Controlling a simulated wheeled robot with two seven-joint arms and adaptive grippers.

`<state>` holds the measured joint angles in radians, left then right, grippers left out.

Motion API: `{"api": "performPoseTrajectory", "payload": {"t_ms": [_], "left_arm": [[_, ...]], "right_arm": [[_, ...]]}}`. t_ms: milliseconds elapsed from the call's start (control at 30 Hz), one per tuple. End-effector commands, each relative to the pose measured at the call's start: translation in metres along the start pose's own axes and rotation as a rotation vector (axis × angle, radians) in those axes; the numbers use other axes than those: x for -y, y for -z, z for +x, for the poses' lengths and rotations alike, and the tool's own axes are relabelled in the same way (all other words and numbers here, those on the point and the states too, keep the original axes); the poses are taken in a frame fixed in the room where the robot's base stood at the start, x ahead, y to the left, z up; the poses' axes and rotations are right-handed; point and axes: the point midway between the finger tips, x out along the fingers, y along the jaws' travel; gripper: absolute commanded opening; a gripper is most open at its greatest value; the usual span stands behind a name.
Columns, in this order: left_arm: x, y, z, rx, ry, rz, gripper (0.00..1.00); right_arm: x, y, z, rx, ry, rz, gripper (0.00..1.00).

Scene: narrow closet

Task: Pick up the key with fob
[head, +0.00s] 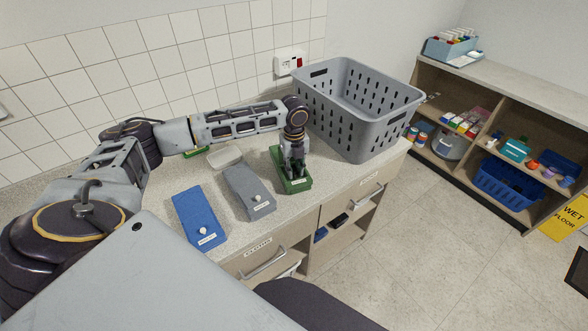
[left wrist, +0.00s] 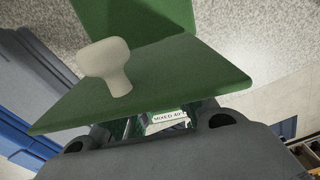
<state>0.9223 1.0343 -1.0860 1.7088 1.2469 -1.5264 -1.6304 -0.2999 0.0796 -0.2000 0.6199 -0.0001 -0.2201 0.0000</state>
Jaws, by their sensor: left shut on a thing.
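No key with fob can be made out in either view. My left gripper (head: 294,176) points down at the green box (head: 306,187) on the counter. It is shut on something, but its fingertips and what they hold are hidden. In the left wrist view a green panel (left wrist: 170,82) with a pale knob (left wrist: 104,62) covers the fingertips. A white label (left wrist: 169,117) reading "MIXED" shows below the panel's edge, between the finger bases. My right gripper is not in view.
A grey box (head: 240,183) and a blue box (head: 190,210), each with a pale knob, lie left of the green box. A grey basket (head: 365,128) stands behind and right. A low shelf unit (head: 510,85) stands at the right. Open floor (head: 440,235) lies before it.

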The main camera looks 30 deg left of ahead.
Motion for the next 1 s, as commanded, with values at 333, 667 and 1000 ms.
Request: {"api": "performPoseTrajectory", "payload": {"t_ms": [333, 667, 1000], "left_arm": [[0.001, -0.001, -0.037, 0.001, 0.003, -0.001, 0.08], [0.001, -0.001, -0.102, 0.002, 0.003, 0.000, 0.08], [0.001, 0.000, -0.158, 0.000, 0.002, 0.000, 0.08]], "right_arm": [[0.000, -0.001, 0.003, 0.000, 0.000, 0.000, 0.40], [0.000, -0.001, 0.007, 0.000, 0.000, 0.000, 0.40], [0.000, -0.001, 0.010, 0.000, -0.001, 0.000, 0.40]]}}
